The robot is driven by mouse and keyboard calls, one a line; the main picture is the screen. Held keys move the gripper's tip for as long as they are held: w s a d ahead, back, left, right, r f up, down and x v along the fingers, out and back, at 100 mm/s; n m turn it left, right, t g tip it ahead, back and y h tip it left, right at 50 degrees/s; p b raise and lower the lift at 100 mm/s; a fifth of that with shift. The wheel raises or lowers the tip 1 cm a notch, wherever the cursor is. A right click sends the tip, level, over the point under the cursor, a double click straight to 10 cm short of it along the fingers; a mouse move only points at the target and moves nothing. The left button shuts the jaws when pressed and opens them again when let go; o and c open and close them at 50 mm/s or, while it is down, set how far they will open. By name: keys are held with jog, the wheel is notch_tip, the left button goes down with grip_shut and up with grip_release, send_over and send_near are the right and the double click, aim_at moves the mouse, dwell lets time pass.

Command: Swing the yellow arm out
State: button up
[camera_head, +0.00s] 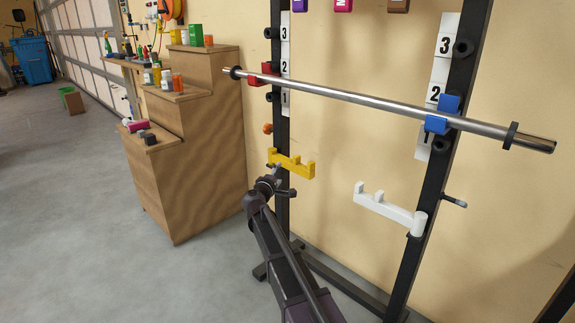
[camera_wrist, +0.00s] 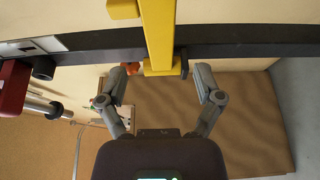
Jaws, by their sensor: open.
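The yellow arm (camera_head: 291,164) is a flat bar with upright prongs, mounted low on the left post of the rack. In the wrist view the yellow arm (camera_wrist: 159,35) runs down from the top edge, across the dark post, and one end sits between my fingertips. My gripper (camera_head: 274,183) is at the yellow arm's left part in the head view. In the wrist view my gripper (camera_wrist: 159,74) is open, one finger on each side of the yellow end. I see no clear contact.
A white arm (camera_head: 390,211) is on the right post. A steel barbell (camera_head: 370,101) rests above on a red holder (camera_head: 263,76) and a blue holder (camera_head: 440,116). Wooden steps (camera_head: 195,150) with bottles stand close left. An orange knob (camera_wrist: 131,68) is near my left finger.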

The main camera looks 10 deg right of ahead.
aim_at(286, 165)
jog(key=x, duration=0.8)
jog(key=shift+w+d, duration=0.25)
jog(key=shift+d, duration=0.05)
grip_shut()
